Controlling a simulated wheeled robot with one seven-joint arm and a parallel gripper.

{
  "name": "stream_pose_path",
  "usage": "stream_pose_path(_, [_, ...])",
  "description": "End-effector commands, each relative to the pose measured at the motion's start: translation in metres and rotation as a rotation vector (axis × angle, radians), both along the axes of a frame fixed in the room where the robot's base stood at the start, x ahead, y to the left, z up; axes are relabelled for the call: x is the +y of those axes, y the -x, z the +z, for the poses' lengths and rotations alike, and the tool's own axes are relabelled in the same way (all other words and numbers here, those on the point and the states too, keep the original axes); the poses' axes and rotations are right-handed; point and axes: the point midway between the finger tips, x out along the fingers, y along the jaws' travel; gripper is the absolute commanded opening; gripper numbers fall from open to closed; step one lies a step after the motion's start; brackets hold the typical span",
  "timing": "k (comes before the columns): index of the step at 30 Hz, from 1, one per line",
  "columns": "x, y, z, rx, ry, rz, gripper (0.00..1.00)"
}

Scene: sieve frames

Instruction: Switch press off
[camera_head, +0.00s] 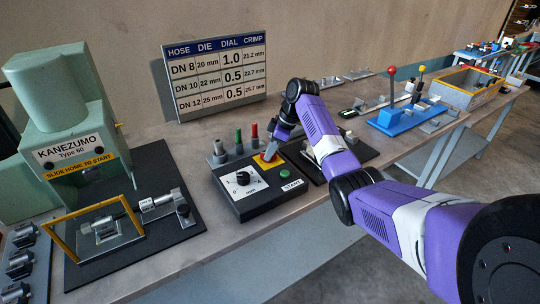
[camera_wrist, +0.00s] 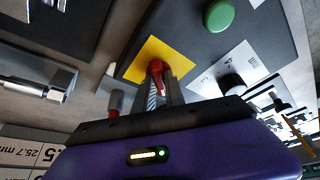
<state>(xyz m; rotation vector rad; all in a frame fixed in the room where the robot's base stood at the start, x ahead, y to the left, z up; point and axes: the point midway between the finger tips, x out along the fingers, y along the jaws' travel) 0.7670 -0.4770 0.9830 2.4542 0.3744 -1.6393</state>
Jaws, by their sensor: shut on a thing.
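The press control box (camera_head: 258,196) is dark and stands on the bench. The green button (camera_wrist: 219,15) and yellow plate (camera_wrist: 145,62) also show in the wrist view. My gripper (camera_wrist: 158,84) is over the yellow plate, shut on the red switch (camera_wrist: 158,72). The fingers partly hide the switch, so its exact setting cannot be read. In the head view, my gripper (camera_head: 269,151) comes down on the plate from above.
The green press (camera_head: 70,130) stands left, with a yellow guard frame (camera_head: 72,244) and a hose fitting (camera_head: 155,203) before it. Upright pegs (camera_head: 239,140) stand just behind the box. A chart board (camera_head: 215,75) stands behind. A blue stand (camera_head: 400,122) is farther right.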

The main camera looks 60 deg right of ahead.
Motion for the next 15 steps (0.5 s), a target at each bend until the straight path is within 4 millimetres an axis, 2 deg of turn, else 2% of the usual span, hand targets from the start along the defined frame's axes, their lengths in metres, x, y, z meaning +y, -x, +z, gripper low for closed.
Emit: stream_pose_path(15, [-0.0026,-0.0027,-0.0036,-0.002,0.000,0.472,0.00])
